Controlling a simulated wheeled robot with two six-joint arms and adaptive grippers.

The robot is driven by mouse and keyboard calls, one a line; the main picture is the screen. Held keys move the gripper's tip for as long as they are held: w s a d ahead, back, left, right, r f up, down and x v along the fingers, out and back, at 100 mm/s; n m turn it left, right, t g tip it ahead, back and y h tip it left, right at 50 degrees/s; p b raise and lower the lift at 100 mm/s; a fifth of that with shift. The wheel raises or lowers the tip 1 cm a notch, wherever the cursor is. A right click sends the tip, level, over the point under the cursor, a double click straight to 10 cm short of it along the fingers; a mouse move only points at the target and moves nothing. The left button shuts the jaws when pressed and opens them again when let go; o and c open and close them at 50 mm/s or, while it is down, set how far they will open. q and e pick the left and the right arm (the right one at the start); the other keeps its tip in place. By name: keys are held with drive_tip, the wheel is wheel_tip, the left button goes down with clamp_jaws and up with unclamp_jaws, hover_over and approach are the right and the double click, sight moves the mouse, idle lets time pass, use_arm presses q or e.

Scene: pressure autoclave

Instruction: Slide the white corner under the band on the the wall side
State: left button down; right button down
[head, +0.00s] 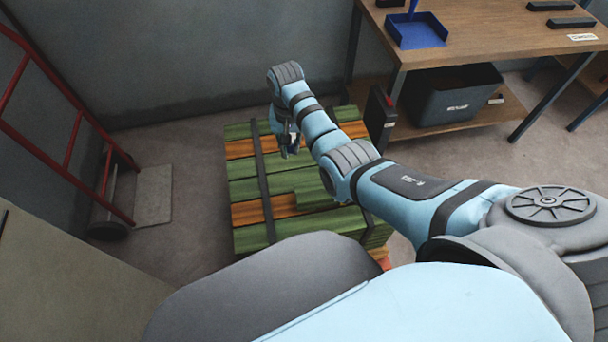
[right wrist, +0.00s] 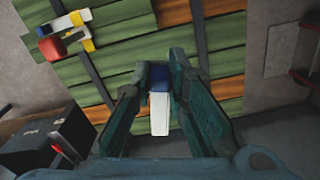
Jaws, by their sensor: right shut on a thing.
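The stack of green and orange planks (head: 245,190) stands on the floor, with a dark band (head: 263,185) across it. In the right wrist view, one dark band (right wrist: 202,40) is right of my fingers and another (right wrist: 88,65) is left. My right gripper (head: 291,147) is over the end of the stack nearer the grey wall. In the right wrist view, my right gripper (right wrist: 163,78) is shut on a white corner (right wrist: 160,120) with a blue part. The corner is between the bands; contact with the planks is unclear. My left gripper is out of view.
Red, yellow, white and blue pieces (right wrist: 75,28) show near the left band. A red hand truck (head: 72,140) stands left of the stack. A workbench (head: 480,40) with a blue tray (head: 418,32) and a dark bin (head: 455,98) is at right. A black case (head: 380,118) stands beside the stack.

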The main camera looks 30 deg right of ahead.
sight(304, 184)
drive_tip(key=d+f+m+b, duration=0.1)
drive_tip(key=f+m, duration=0.2)
drive_tip(key=m, duration=0.2)
drive_tip(key=s+d+f+m+b, duration=0.1)
drive_tip(key=f+m+b, duration=0.1)
drive_tip(key=f+m, duration=0.2)
drive_tip(key=d+f+m+b, duration=0.1)
drive_tip(key=f+m, duration=0.3)
drive_tip(key=m, duration=0.2)
drive_tip(key=shift+s+f, duration=0.15)
drive_tip(key=shift+s, duration=0.2)
wheel_tip(304, 184, down, 6)
drive_tip(key=b, duration=0.7)
drive_tip(key=shift+s+d+r+p, duration=0.3)
drive_tip(key=shift+d+r+p, duration=0.1)
drive_tip(key=shift+d+p, duration=0.25)
drive_tip(key=shift+s+d+f+p, duration=0.1)
drive_tip(key=shift+s+d+p, duration=0.2)
drive_tip(key=shift+d, duration=0.6)
drive_tip(key=shift+s+d+p, duration=0.2)
drive_tip(key=shift+d+p, duration=0.1)
drive_tip(key=shift+d, duration=0.6)
